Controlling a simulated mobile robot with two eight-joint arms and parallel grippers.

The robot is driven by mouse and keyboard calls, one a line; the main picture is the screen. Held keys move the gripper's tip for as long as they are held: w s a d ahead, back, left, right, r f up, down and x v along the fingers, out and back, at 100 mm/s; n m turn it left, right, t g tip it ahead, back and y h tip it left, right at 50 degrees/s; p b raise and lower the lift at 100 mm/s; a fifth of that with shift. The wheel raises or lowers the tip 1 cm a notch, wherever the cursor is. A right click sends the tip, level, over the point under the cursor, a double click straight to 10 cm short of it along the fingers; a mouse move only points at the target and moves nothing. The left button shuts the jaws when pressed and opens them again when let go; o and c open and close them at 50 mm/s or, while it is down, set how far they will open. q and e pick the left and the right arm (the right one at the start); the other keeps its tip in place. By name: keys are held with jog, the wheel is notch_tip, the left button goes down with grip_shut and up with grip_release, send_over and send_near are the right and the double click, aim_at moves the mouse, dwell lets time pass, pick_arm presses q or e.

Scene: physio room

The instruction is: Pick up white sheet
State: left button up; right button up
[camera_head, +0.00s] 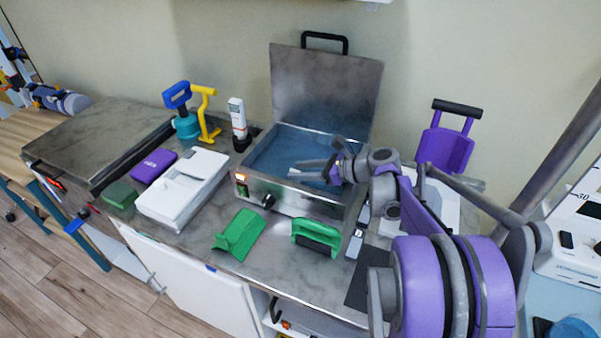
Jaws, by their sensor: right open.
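A flat white sheet-like piece (446,208) lies on the right part of the counter, partly hidden behind my right arm. I cannot tell its full outline. My right gripper (294,170) is to its left, over the open metal box. Its fingers point left, stand apart, and hold nothing that I can see. My left gripper is not in view.
The open metal box (247,188) has its lid raised against the wall. A purple holder (446,150) stands by the sheet. A white case (168,204), green pieces (240,233) (316,239) and a purple pack (154,165) lie on the counter.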

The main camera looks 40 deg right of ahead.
jog(key=shift+x, duration=1.05)
jog(key=shift+c, duration=0.2)
grip_shut()
